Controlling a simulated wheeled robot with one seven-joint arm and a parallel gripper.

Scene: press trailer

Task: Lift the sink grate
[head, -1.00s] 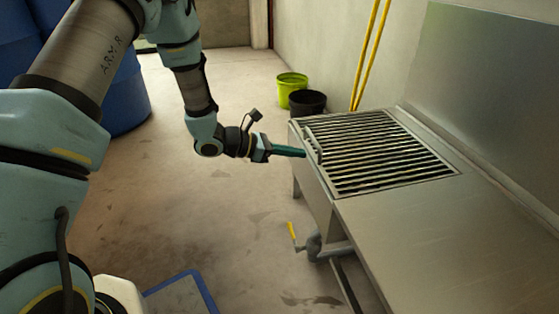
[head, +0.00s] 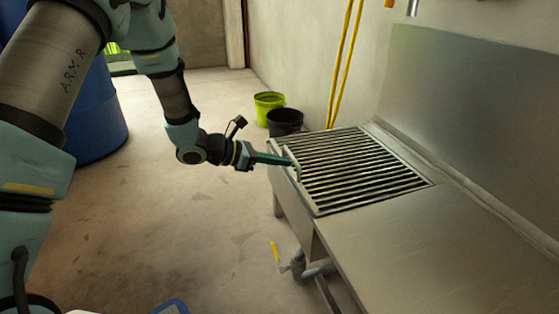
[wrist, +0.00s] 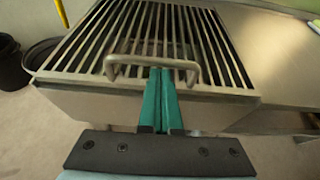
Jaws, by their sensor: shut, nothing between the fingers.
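The sink grate (head: 350,172) is a slatted metal panel lying flat in the left end of the steel sink counter. It fills the upper part of the wrist view (wrist: 140,35). Its raised bar handle (wrist: 118,60) stands along the edge nearest my gripper. My gripper (head: 289,161) reaches in from the left at that edge. Its teal fingers (wrist: 163,72) are shut together with nothing between them. Their tips overlap the middle of the handle in the wrist view, just under the bar; I cannot tell whether they touch it.
The steel counter (head: 400,250) is bare to the right of the grate, with a backsplash (head: 460,100) behind. A pipe with a yellow-handled valve (head: 275,252) is below. Green (head: 268,106) and black (head: 285,122) buckets stand beyond. A blue barrel (head: 95,125) is at left.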

